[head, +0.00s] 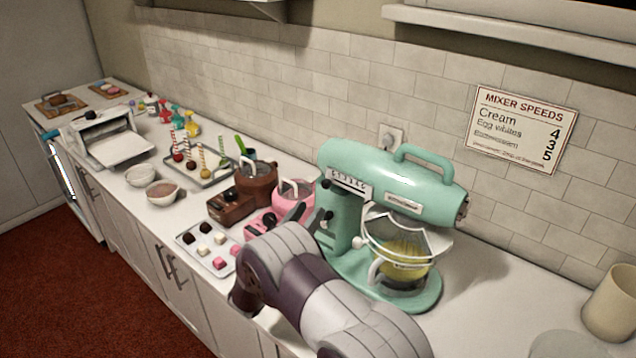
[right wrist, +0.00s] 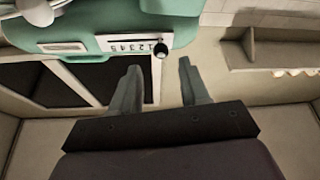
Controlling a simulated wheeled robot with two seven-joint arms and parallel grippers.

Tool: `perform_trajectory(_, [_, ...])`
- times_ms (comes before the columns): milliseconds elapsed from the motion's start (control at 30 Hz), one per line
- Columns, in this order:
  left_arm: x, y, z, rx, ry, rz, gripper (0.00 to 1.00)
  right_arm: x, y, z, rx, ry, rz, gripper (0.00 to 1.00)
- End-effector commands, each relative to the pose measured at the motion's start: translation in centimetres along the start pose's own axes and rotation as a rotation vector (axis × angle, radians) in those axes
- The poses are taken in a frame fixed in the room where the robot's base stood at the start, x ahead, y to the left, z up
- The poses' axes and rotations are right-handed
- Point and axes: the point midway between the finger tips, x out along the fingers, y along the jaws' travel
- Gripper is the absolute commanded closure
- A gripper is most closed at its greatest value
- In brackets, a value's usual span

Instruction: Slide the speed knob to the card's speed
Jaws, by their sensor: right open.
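The teal stand mixer (head: 410,182) stands on the counter, with a glass bowl of yellow mixture (head: 402,268) under its head. A white numbered speed strip (head: 350,183) is on its side; it also shows in the right wrist view (right wrist: 122,47). The black speed knob (right wrist: 160,50) sits near the right end of the strip in that view; the exact setting is unclear. The speed card (head: 522,128) on the wall reads Cream 4, Egg whites 3, and a blurry third line 5. My right gripper (right wrist: 159,66) is open and empty, its fingertips just short of the knob.
A beige cup (head: 611,305) stands at the right. Bare counter (head: 490,290) lies right of the mixer.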

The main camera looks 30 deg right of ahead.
Motion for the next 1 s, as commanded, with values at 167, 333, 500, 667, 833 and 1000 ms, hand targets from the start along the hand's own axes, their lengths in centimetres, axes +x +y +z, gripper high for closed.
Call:
perform_trajectory(167, [-2.1, 0.0, -0.3, 0.0, 0.0, 0.0, 1.0, 4.6, 0.1, -0.4, -0.001, -0.002, 0.001, 0.55])
perform_trajectory(333, [-2.8, 0.0, -0.3, 0.0, 0.0, 0.0, 1.0, 7.0, 0.0, -0.1, 0.0, -0.001, -0.002, 0.55])
perform_trajectory(500, [-2.9, 0.0, -0.3, 0.0, 0.0, 0.0, 1.0, 7.6, -0.1, 0.0, 0.001, -0.001, -0.003, 0.55])
perform_trajectory(667, [-2.8, 0.0, -0.3, 0.0, 0.0, 0.0, 1.0, 7.5, -0.1, 0.0, 0.001, -0.001, -0.003, 0.55])
perform_trajectory(833, [-2.8, 0.0, -0.3, 0.0, 0.0, 0.0, 1.0, 7.5, -0.1, 0.0, 0.002, -0.001, -0.004, 1.0])
perform_trajectory(1000, [-2.6, 0.0, -0.3, 0.0, 0.0, 0.0, 1.0, 7.5, 0.1, 0.1, 0.001, -0.001, -0.003, 1.0])
